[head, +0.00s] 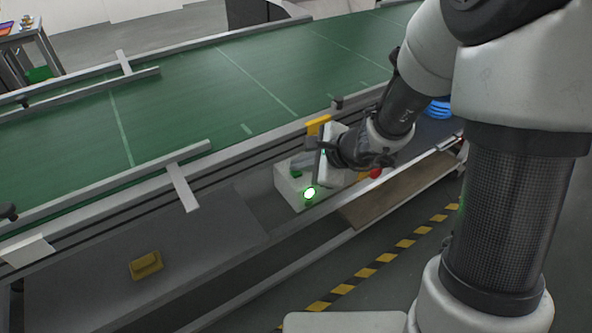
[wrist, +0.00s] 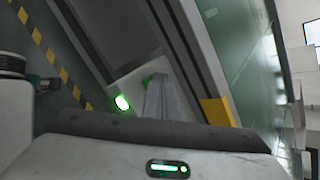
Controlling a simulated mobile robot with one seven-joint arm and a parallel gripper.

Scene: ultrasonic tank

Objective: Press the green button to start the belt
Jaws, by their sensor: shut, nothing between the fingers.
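A pale control box (head: 290,195) is mounted at the near side of the green conveyor belt (head: 190,90). On it a round green light or button (head: 309,193) glows brightly; it also shows in the wrist view (wrist: 122,102). A smaller, darker green piece (head: 296,174) sits on the box near my fingertips and shows in the wrist view (wrist: 154,77). My gripper (head: 295,164) is shut and empty, its fingers over the box. In the wrist view the fingertips (wrist: 157,80) lie close to the darker green piece, partly covering it; contact cannot be told.
A red knob (head: 375,173) is right of the box, close under my wrist. A yellow block (head: 318,125) stands behind the gripper at the belt's edge. A yellow object (head: 146,264) lies on the grey panel at lower left. Metal guide rails line the belt.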

